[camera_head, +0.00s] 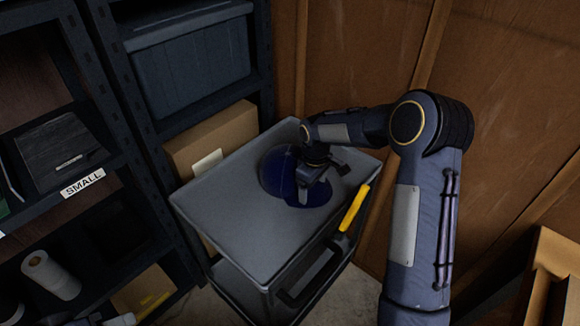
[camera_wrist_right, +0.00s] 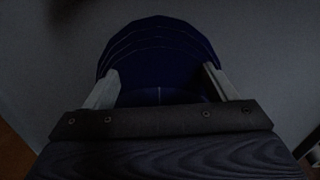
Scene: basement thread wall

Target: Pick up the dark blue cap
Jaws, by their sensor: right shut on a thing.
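The dark blue cap (camera_head: 277,172) sits on the grey top of a cart (camera_head: 240,212). My right gripper (camera_head: 311,178) reaches down onto the cap from the right and covers part of it. In the right wrist view the cap (camera_wrist_right: 160,55) shows between the two pale fingers of my right gripper (camera_wrist_right: 162,85), which is shut on it. The brim shows on the near side in the head view. I cannot tell whether the cap is clear of the surface.
A yellow-handled tool (camera_head: 353,208) hangs at the cart's right edge. A cardboard box (camera_head: 212,137) stands behind the cart by dark shelves (camera_head: 180,125). Wooden walls (camera_head: 350,50) close off the back and right. The cart top is otherwise clear.

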